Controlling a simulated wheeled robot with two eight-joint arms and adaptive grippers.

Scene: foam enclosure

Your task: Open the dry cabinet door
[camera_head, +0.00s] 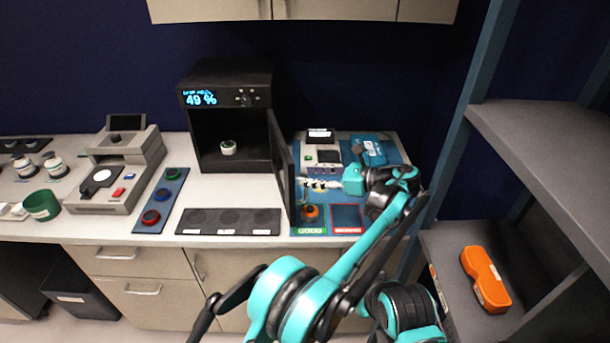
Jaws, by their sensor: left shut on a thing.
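The black dry cabinet (230,75) stands at the back of the counter, its display reading 49 %. Its door (285,170) is swung out on the right side, standing roughly square to the front, so the inside is in plain view. A small white and green jar (228,147) sits inside. My left gripper (308,184) is on the outer right side of the door, shut on its handle, which the fingers mostly hide. My right gripper is not in view.
A black mat (228,221) lies before the cabinet. A blue tray (396,150) with small devices is beneath my left gripper. Left are a button panel (162,198) and a grey instrument (122,172). A grey shelf (545,130) stands at the right, an orange case (485,278) below.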

